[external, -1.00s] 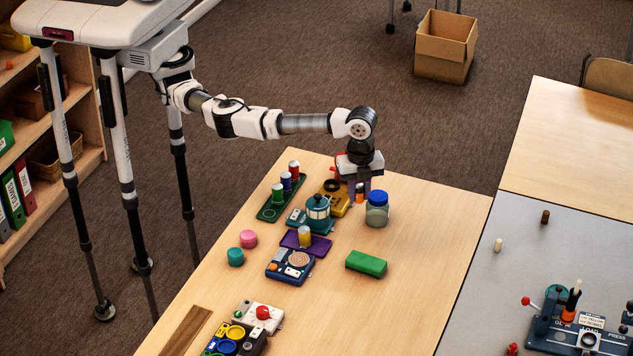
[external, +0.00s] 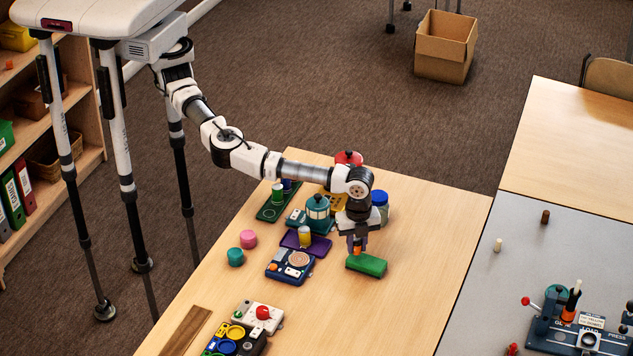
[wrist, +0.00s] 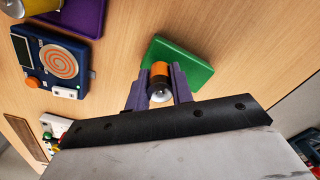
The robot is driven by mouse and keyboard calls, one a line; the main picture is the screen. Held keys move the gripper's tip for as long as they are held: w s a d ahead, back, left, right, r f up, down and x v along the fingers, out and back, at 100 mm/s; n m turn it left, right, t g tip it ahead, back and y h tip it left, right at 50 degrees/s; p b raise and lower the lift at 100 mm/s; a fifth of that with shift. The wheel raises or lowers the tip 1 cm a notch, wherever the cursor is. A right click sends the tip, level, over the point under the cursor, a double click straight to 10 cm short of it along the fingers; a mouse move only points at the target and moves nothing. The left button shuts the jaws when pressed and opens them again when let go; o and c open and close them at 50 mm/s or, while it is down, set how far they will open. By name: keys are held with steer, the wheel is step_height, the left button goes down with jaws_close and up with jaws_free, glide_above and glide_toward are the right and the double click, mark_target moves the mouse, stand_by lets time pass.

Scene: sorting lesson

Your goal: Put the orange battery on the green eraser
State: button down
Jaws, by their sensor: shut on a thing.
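The green eraser (external: 368,265) lies flat on the wooden table, right of the navy device; it also shows in the wrist view (wrist: 197,66). My gripper (external: 358,246) is shut on the orange battery (wrist: 160,71), which has an orange and a dark band and a silvery end. In the external view the battery (external: 357,247) is at the left part of the eraser, at or just above its top. I cannot tell whether it touches. The gripper fingers (wrist: 159,84) stand on both sides of the battery in the wrist view.
Left of the eraser is a navy device (external: 290,266) with a spiral disc, and a purple tray (external: 318,246) with a yellow cylinder. A jar with a blue lid (external: 380,200) stands behind my gripper. The table right and front of the eraser is clear.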

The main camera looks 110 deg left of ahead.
steer(key=shift+f, duration=0.75)
steer(key=shift+f, duration=0.1)
steer(key=c, duration=1.2)
jaws_free()
step_height(320, 180, up, 12)
steer(key=b, duration=0.3)
